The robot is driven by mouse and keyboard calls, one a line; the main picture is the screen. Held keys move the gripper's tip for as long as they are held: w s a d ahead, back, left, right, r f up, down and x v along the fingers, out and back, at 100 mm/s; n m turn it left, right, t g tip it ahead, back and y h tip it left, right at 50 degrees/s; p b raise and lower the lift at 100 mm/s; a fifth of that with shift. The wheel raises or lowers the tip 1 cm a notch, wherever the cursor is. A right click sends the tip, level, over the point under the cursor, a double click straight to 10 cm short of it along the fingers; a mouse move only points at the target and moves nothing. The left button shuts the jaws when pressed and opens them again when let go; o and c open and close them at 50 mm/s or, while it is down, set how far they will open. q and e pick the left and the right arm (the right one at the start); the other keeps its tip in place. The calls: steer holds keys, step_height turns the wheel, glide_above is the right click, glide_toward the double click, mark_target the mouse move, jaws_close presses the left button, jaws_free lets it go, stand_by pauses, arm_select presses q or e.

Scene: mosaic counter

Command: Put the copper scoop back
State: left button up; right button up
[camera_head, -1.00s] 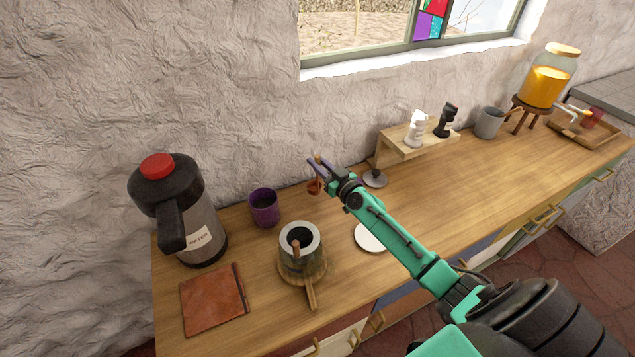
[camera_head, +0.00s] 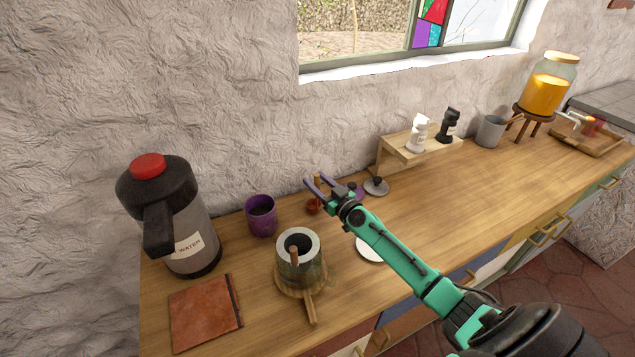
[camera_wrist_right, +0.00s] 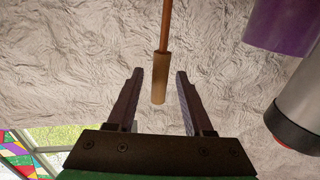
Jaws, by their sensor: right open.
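The copper scoop (camera_head: 313,208) has a small copper bowl at its lower end and an upright handle with a wooden grip (camera_wrist_right: 160,78). It is at the back of the counter, right of the purple mug; whether its bowl rests on the wood I cannot tell. My right gripper (camera_head: 322,183) is open at the handle's upper part. In the wrist view the grip's end lies between the two spread fingers (camera_wrist_right: 158,80), with gaps on both sides. My left gripper is out of view.
Close by stand the purple mug (camera_head: 261,217), a grey pot with a wooden handle (camera_head: 299,270), a water jug (camera_head: 185,235) and a dark lid (camera_head: 376,186). A white disc (camera_head: 368,250) lies under my arm. A small shelf (camera_head: 405,150) stands behind; the counter's right-middle is clear.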

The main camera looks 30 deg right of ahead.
steer(key=shift+r, duration=0.15)
steer(key=s+d, duration=0.1)
steer(key=s, duration=1.1)
steer(key=shift+d+b, duration=0.3)
